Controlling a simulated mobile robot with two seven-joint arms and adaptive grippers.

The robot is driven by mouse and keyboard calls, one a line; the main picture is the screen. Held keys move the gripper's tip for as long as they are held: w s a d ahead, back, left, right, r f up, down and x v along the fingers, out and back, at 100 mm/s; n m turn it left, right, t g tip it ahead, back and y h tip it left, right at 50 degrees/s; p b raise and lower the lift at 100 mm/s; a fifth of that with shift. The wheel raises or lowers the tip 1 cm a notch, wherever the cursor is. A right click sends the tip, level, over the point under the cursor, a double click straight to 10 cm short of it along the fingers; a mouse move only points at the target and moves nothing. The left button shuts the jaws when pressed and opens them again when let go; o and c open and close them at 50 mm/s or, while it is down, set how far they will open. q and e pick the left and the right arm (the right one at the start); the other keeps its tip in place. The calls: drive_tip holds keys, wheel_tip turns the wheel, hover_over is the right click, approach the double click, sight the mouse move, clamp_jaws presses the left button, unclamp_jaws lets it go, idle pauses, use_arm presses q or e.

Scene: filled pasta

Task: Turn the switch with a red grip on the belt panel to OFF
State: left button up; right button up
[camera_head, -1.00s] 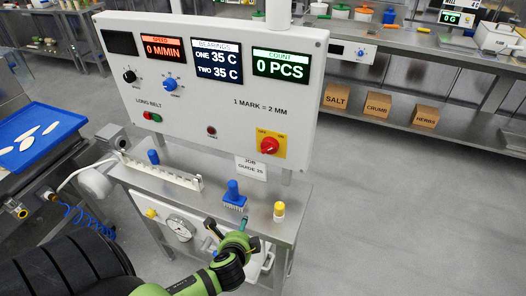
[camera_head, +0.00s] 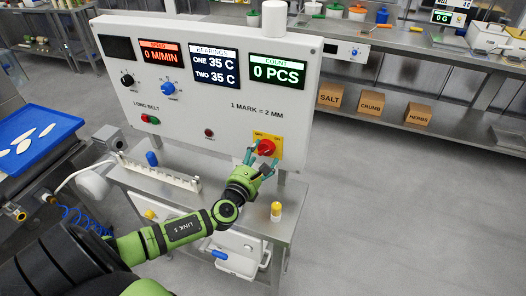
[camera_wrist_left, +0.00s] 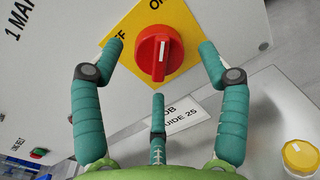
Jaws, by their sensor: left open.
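The switch with a red grip (camera_head: 266,147) sits on a yellow plate (camera_head: 278,139) at the lower right of the white belt panel (camera_head: 225,108). In the left wrist view the red grip (camera_wrist_left: 159,53) is round with a raised bar and a pale line along it. OFF is partly hidden at left and ON is cut off at the top. My left gripper (camera_head: 260,159) is open in front of the switch. Its fingers stand around the grip, two at the sides and one below, with gaps visible beside it. My right gripper is not in view.
The panel also holds a blue knob (camera_head: 168,88), a black knob (camera_head: 128,80) and red and green buttons (camera_head: 150,119). A yellow-topped item (camera_head: 276,211) stands on the metal bench right of my wrist. A blue tray (camera_head: 35,138) lies at left. Floor at right is clear.

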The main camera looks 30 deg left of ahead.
use_arm(q)
drive_tip(key=shift+w+a, duration=0.15)
drive_tip(key=shift+w, duration=0.85)
drive_tip(key=shift+c, duration=0.8)
drive_tip(key=shift+s, duration=0.1)
drive_tip(key=c, duration=1)
drive_tip(key=shift+f, duration=0.15)
